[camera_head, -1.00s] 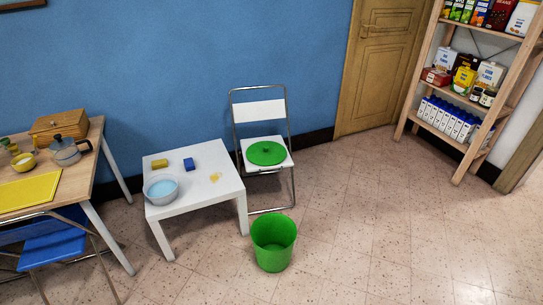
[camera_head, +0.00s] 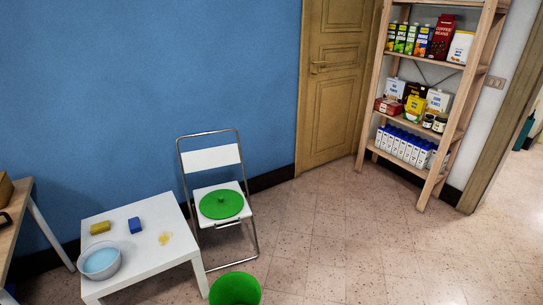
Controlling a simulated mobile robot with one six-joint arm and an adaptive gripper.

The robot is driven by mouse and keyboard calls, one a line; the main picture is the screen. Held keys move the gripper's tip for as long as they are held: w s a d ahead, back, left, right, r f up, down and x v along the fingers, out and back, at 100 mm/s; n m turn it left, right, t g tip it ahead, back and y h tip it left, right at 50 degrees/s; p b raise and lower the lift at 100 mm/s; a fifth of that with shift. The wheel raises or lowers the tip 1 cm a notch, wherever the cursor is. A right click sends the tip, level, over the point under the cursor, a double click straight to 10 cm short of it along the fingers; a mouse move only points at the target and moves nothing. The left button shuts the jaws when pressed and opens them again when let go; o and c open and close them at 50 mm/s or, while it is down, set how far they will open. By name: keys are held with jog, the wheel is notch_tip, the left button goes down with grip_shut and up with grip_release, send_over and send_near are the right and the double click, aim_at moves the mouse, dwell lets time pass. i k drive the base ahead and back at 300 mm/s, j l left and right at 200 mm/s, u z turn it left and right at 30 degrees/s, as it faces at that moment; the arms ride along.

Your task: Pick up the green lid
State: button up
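The green lid (camera_head: 221,205) lies flat on the seat of a white folding chair (camera_head: 211,158) that stands against the blue wall. The lid is round with a small knob in its middle. A green bin (camera_head: 235,290) stands on the floor in front of the chair, cut off by the bottom edge of the view. My gripper is not in view.
A white table (camera_head: 150,270) stands left of the chair, holding a bowl of water (camera_head: 100,262), a yellow sponge (camera_head: 100,228) and a blue sponge (camera_head: 135,225). A wooden shelf (camera_head: 452,130) with groceries stands at the right. The floor (camera_head: 350,250) between is clear.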

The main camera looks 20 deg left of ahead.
aim_at(219, 205)
jog(key=i+l, duration=0.1)
jog(key=i, duration=0.65)
jog(key=i+u, duration=0.1)
jog(key=i, duration=0.65)
jog(key=i+l, duration=0.2)
jog(key=i, duration=0.55)
jog(key=i+j+u, duration=0.1)
jog(key=u, duration=0.35)
jog(key=i+u, duration=0.35)
jog(key=u, duration=0.15)
jog(key=i+u, duration=0.2)
jog(key=u, duration=0.25)
jog(key=i+l+u, duration=0.15)
jog(key=u, duration=0.35)
jog(key=i+l+u, duration=0.25)
jog(key=u, duration=0.2)
jog(key=i+u, duration=0.3)
jog(key=u, duration=0.2)
jog(key=i+l+u, duration=0.2)
jog(key=u, duration=0.3)
jog(key=i+l+u, duration=0.25)
jog(key=u, duration=0.25)
jog(key=i+l, duration=0.05)
